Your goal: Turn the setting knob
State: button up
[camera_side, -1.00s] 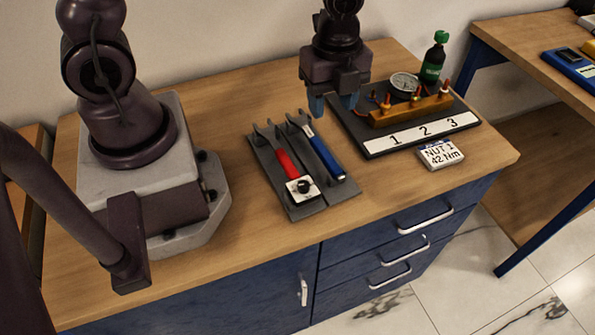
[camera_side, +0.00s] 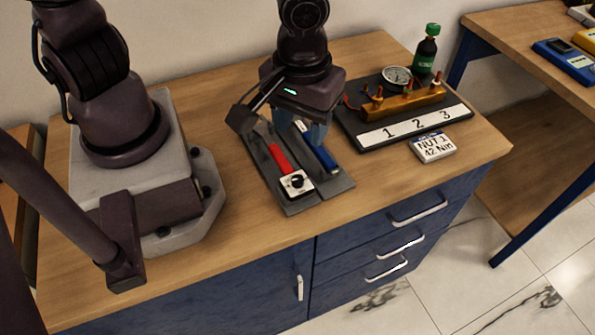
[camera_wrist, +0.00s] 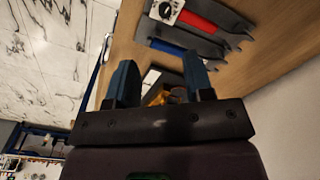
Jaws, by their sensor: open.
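The setting knob is a small black knob (camera_side: 297,181) on a white square plate at the near end of the red-handled wrench (camera_side: 277,158). The knob also shows at the top of the wrist view (camera_wrist: 165,10), beside the red handle (camera_wrist: 201,22). My gripper (camera_side: 313,136) is open and empty, above the far part of the blue-handled wrench (camera_side: 322,158), behind the knob and apart from it. In the wrist view my two blue fingers (camera_wrist: 160,80) stand wide apart. My gripper hides the blue wrench's head in the side view.
A sign (camera_side: 432,148) reads "NUT 1 42 Nm". The bench front is clear.

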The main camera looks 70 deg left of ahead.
aim_at(298, 179)
jog(key=f+n, duration=0.3)
jog(key=f, duration=0.1)
jog(key=f+n, duration=0.4)
jog(key=a+f+n, duration=0.1)
jog(key=f+n, duration=0.3)
jog(key=f, duration=0.1)
jog(key=shift+s, duration=0.1)
dwell(0.4)
grip_shut()
